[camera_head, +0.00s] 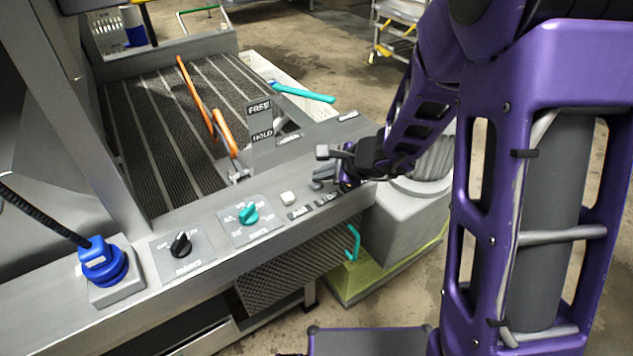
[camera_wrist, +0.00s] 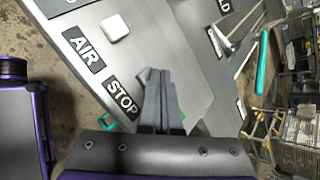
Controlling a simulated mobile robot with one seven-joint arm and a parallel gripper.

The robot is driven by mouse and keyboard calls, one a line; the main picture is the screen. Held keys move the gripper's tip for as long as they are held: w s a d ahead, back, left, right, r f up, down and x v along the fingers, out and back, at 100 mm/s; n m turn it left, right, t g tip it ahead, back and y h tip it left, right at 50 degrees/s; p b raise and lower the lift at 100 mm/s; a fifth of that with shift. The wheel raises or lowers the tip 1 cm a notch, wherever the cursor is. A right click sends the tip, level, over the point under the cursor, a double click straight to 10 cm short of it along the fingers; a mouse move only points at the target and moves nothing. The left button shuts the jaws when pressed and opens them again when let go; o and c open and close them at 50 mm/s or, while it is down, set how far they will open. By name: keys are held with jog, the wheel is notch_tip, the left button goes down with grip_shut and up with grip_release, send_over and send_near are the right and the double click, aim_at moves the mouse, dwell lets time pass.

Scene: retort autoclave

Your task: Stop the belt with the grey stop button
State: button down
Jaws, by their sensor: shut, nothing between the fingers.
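The control panel (camera_head: 210,228) runs along the front of the belt. On it are a white square button (camera_head: 288,198), also in the wrist view (camera_wrist: 115,27), an AIR label (camera_head: 299,212) and a STOP label (camera_wrist: 123,97). My gripper (camera_head: 317,181) is shut and empty, its fingertips low over the panel just beside the STOP label, also in the wrist view (camera_wrist: 154,77). The grey stop button cannot be made out; my fingers cover the spot by the label. I cannot tell whether they touch anything. The dark mesh belt (camera_head: 150,130) lies behind the panel.
A black knob (camera_head: 181,244), a teal knob (camera_head: 248,214) and a blue mushroom button (camera_head: 101,262) sit left along the panel. A FREE/HOLD plate (camera_head: 261,122) and an orange-handled lever (camera_head: 225,133) stand behind it. A teal handle (camera_head: 303,93) lies farther back.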

aim_at(321, 185)
jog(key=shift+f, duration=0.45)
jog(key=shift+r, duration=0.1)
dwell(0.4)
jog(key=shift+r+p, duration=0.6)
jog(key=shift+r, duration=0.25)
jog(key=shift+r, duration=0.15)
jog(key=shift+r+p, duration=1.85)
jog(key=shift+r, duration=0.55)
